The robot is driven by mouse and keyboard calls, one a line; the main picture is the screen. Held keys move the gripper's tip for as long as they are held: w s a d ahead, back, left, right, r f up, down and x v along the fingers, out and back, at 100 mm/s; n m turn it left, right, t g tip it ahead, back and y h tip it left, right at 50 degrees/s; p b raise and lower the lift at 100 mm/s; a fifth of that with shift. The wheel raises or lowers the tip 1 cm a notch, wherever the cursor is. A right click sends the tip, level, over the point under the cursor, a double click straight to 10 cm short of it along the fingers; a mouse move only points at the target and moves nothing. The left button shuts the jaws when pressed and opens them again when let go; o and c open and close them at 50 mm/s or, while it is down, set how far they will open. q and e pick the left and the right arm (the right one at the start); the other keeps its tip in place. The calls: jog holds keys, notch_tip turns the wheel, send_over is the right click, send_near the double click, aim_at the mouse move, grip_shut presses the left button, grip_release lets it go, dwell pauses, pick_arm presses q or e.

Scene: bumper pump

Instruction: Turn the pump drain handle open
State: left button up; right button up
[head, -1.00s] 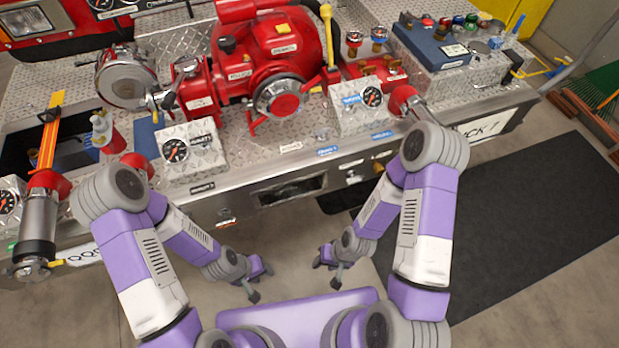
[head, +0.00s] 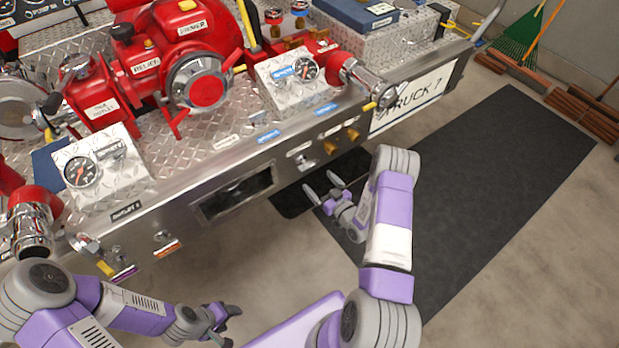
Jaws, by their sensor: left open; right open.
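The red pump (head: 180,50) sits on the diamond-plate bumper. Small controls line the bumper's front face: two brass knobs (head: 341,141), a silver knob (head: 302,160), a small knob (head: 160,237) above an orange label, and a valve with a yellow handle (head: 105,267) by a purple label. The labels are too small to read, so I cannot tell which is the pump drain handle. My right gripper (head: 323,187) is open and empty, below and in front of the brass knobs, apart from them. My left gripper (head: 232,326) is open and empty, low in front of the bumper.
A dark recessed opening (head: 234,192) is in the bumper face. Two gauge boxes (head: 100,172) (head: 296,80) stand on top. A chrome outlet (head: 380,92) juts out at the right end, beside the truck sign (head: 418,100). A black mat (head: 490,190) covers clear floor at right.

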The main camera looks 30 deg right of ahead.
aim_at(309, 168)
jog(key=w+b, duration=0.2)
jog(key=w, duration=0.5)
jog(key=shift+w+r, duration=0.1)
jog(key=shift+w, duration=0.1)
jog(key=c, duration=1)
